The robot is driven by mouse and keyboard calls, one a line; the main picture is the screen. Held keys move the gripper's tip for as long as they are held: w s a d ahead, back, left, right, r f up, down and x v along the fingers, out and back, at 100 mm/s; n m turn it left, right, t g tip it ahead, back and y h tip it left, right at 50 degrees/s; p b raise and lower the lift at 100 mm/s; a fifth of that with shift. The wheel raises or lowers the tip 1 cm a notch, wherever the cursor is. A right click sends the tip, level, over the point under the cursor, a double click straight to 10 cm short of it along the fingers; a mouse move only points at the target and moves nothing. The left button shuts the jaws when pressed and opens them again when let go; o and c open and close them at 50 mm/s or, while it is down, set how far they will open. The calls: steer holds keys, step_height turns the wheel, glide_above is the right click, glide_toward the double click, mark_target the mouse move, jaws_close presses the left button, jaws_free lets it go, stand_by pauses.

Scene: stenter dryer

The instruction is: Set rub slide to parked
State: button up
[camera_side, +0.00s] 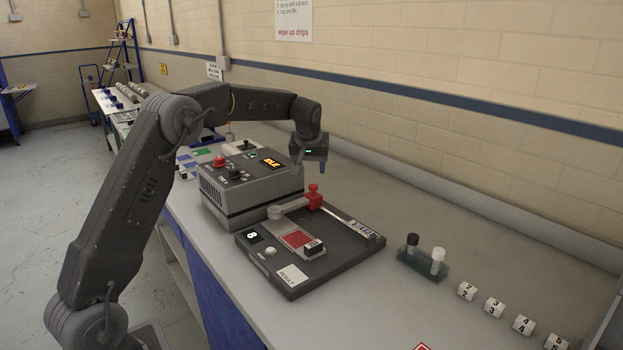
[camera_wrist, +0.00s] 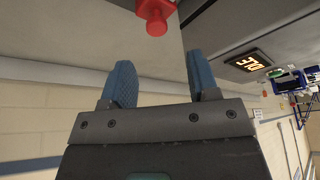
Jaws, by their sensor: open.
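The rub tester is a dark flat base (camera_side: 330,262) on the bench. A red pad (camera_side: 301,239) and a black block (camera_side: 314,247) lie on a pale strip in front. A small label (camera_side: 361,228) sits at the right; I cannot read it. My gripper (camera_side: 310,166) is above and behind the red knob, empty and apart from it. In the wrist view its blue fingers (camera_wrist: 161,78) are spread, with the red knob (camera_wrist: 154,14) beyond them.
A grey control box (camera_side: 250,190) with an orange display (camera_side: 271,162) and a red button (camera_side: 219,160) stands left of the tester. A stand with black and white pegs (camera_side: 422,262) and several numbered cubes (camera_side: 495,307) are to the right. The wall is behind.

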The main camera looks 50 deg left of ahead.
steer(key=v, duration=0.6)
steer(key=shift+r, duration=0.35)
steer(key=shift+s+d, duration=0.1)
steer(key=s+d+r+m+t+h, duration=0.1)
steer(key=s+d+r+m, duration=0.15)
steer(key=s+d, duration=0.5)
steer(key=s+d+r+m, duration=0.2)
steer(key=s+d+r, duration=0.1)
steer(key=s+d, duration=0.45)
steer(key=s+d+f+m+h, duration=0.1)
steer(key=s+d+f+m, duration=0.1)
steer(key=s, duration=0.7)
steer(key=s+d+f+m+t+h, duration=0.1)
steer(key=s+d+f, duration=0.3)
steer(key=s, duration=0.5)
steer(key=shift+s+d+f+m, duration=0.25)
steer(key=shift+d+f+m, duration=0.1)
steer(key=shift+f+m, duration=0.4)
